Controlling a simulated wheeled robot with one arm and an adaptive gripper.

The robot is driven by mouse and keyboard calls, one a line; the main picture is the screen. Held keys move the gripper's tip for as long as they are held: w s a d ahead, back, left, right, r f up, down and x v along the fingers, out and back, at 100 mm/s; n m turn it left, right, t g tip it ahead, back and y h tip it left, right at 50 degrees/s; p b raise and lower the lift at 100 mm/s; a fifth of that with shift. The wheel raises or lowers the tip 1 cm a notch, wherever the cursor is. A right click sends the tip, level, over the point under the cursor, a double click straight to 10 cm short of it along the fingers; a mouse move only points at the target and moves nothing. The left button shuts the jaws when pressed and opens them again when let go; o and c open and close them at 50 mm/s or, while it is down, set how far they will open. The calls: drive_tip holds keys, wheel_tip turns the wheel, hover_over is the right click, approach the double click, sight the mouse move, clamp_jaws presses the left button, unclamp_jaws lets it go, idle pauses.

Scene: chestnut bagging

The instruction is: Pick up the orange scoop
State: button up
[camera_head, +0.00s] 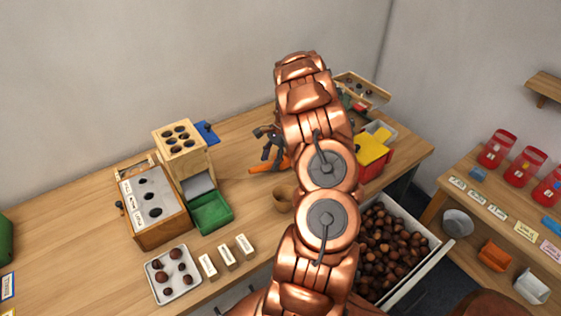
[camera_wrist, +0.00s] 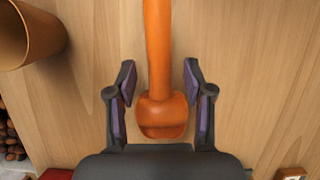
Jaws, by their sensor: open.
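The orange scoop (camera_wrist: 157,50) lies on the wooden table in the wrist view. Its long narrow part runs up out of the frame, and its wider rounded end (camera_wrist: 162,117) is near my palm. My gripper (camera_wrist: 159,82) is open, with one dark finger on each side of the scoop and a gap on both sides. In the head view, part of the scoop (camera_head: 258,169) shows as an orange strip just below my gripper (camera_head: 268,146). My copper arm hides the area to its right.
A wooden cup (camera_head: 283,199) stands close to the scoop; it also shows in the wrist view (camera_wrist: 32,36). A drawer of chestnuts (camera_head: 385,250) is open at right. A green tray (camera_head: 211,214) and wooden box (camera_head: 154,212) stand left. A red and yellow bin (camera_head: 371,155) is behind my arm.

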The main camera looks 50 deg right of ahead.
drive_tip(key=shift+x, duration=1.1)
drive_tip(key=shift+c, duration=0.2)
clamp_jaws()
